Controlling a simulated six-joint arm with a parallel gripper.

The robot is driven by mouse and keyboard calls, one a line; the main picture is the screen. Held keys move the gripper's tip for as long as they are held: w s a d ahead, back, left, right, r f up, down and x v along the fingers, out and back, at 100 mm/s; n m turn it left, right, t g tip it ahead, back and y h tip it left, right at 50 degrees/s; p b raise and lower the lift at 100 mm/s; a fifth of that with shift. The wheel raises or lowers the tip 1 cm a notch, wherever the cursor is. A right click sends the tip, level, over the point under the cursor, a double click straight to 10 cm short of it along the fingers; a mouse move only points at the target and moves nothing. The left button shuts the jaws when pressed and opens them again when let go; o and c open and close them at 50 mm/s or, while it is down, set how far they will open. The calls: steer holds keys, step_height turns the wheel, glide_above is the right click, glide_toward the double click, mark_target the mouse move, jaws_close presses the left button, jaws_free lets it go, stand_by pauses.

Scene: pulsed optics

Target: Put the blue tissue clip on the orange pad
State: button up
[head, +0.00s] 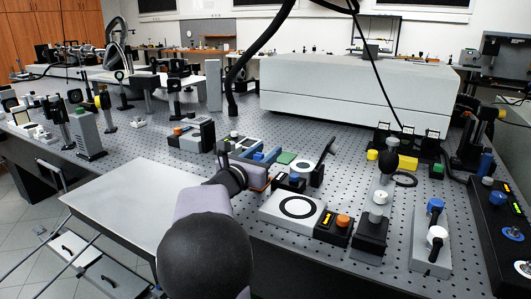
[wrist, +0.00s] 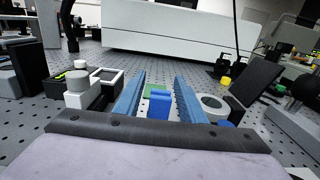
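The blue tissue clip (wrist: 159,104) shows in the wrist view, between the two long blue fingers of my gripper (wrist: 159,80), with a gap on both sides. The fingers are apart and hold nothing. A green pad (wrist: 155,90) lies just beyond the clip; it also shows in the head view (head: 287,157). In the head view my gripper (head: 272,162) is low over the bench among the pads, and blue parts there cannot be surely told as clip or finger. Only a thin orange edge shows beside my gripper; whether it is the orange pad I cannot tell.
A white square frame (wrist: 107,77) stands left of the fingers, and a white ring (wrist: 213,106) and a tilted dark plate (wrist: 256,80) stand right. A white plate with a black ring (head: 297,207) lies nearer. A big white housing (head: 350,88) stands behind.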

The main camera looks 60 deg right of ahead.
steer(key=shift+r, duration=0.15)
steer(key=a, duration=1.2)
steer(key=shift+b, duration=0.4)
